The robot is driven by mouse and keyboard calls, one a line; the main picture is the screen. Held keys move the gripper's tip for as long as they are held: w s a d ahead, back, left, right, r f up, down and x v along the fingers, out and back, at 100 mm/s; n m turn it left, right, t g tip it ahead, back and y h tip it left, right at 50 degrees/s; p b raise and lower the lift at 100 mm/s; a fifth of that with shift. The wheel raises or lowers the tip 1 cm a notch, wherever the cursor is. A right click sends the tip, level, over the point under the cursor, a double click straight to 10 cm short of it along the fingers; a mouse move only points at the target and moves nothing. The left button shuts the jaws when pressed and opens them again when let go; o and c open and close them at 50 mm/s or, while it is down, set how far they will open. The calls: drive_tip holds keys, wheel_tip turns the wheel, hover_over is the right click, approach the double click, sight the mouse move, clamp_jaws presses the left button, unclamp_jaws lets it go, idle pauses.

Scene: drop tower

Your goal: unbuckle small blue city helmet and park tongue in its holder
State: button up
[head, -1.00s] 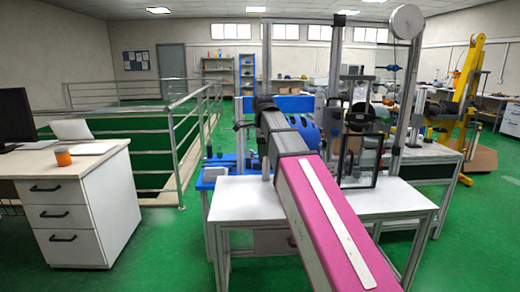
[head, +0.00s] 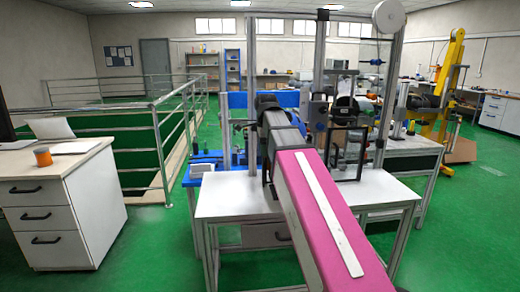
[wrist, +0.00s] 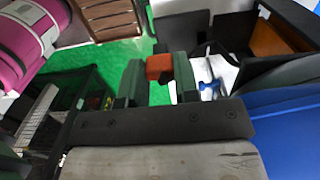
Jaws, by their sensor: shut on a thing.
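In the wrist view my gripper (wrist: 158,78) has its two dark green fingers closed on a small orange-red piece (wrist: 159,66). The piece sits between the fingertips; I cannot tell for sure that it is the buckle tongue. A small blue part (wrist: 208,86) lies just right of the fingers, on or before a white surface. A smooth blue surface (wrist: 290,125) fills the lower right; I cannot tell whether it is the helmet. In the head view my arm hides the gripper and I cannot make out the helmet. The tongue holder cannot be made out.
The white bench (head: 232,197) with the drop tower's upright post (head: 250,85) stands ahead. A black frame (head: 349,155) is on it, right of my arm. A railing (head: 160,140) and a drawer desk (head: 60,215) are at left. Green floor is open between desk and bench.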

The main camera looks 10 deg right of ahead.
drive_tip(key=w+d+r, duration=0.1)
drive_tip(key=w+d, duration=0.2)
drive_tip(key=d, duration=2.3)
idle(2.0)
drive_tip(key=shift+r, duration=0.1)
drive_tip(key=w+d+r, duration=0.2)
drive_tip(key=w+r, duration=0.6)
drive_tip(key=shift+w+r, duration=0.35)
drive_tip(key=shift+w, duration=0.05)
idle(0.8)
drive_tip(key=shift+w+a, duration=0.1)
drive_tip(key=shift+w+a+f, duration=0.3)
drive_tip(key=shift+w+a, duration=0.4)
drive_tip(key=shift+w+a+f, duration=0.25)
drive_tip(key=shift+w+a, duration=0.4)
drive_tip(key=shift+a, duration=0.1)
drive_tip(key=shift+w+a+f, duration=0.3)
drive_tip(key=shift+w+a, duration=0.4)
